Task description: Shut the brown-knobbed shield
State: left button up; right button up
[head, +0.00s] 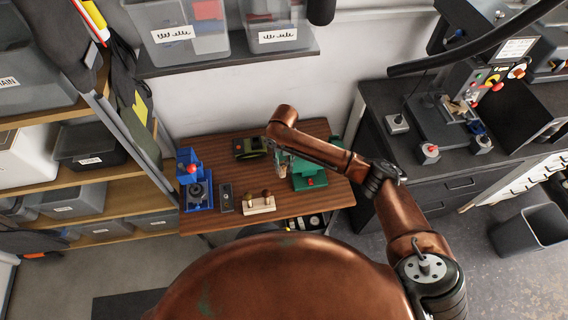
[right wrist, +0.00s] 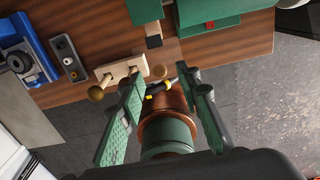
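I cannot make out a separate shield panel or whether one is open or shut. My left gripper is not in view.
A blue machine (head: 194,186) with a red knob and a small dark box (head: 226,197) stand left of the block. A dark green device (head: 250,147) is at the back. Bare wood lies between them. A black cabinet (head: 440,165) stands to the right.

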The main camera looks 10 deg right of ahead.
aim_at(284, 168)
jog(key=shift+f, duration=1.1)
grip_shut()
